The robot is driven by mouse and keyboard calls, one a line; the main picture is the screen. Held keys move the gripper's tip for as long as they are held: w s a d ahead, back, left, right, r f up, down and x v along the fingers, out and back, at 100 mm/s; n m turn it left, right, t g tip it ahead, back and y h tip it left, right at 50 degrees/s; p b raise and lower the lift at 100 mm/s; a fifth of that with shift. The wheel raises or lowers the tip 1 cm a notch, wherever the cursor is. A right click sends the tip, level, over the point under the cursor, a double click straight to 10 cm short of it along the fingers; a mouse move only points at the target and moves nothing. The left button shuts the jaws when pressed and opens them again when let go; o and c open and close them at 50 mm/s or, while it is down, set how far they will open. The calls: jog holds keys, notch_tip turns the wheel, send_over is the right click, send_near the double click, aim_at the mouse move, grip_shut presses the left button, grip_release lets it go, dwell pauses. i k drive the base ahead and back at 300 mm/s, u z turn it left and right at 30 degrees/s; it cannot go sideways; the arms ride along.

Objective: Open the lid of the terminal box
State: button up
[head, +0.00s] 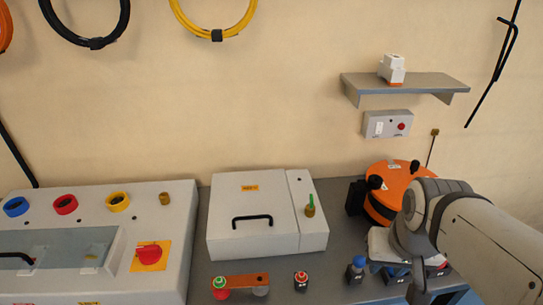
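A white box (225,215), which I take as the terminal box, stands on the grey bench at the middle. Its lid looks shut and flat, with a black bar handle (252,218) and a yellow label near the back edge. A narrow strip on its right side carries a brass and green knob (310,208). My gripper (420,296) is at the bottom right, well to the right of the box and apart from it. Its fingers are dark and mostly cut off or hidden, so their opening is unclear.
A larger white machine (180,215) with coloured rings and a red switch stands left of the box. An orange round device (385,185) is beside my arm. A copper bar (248,281) and small push-button parts (301,281) lie in front. A shelf (410,84) is on the wall.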

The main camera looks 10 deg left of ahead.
aim_at(252, 205)
jog(key=u, duration=0.1)
jog(key=k, duration=0.5)
jog(key=z, duration=1.65)
jog(key=k, duration=1.15)
jog(key=u, duration=1.95)
jog(key=i, duration=1)
jog(key=u, duration=0.05)
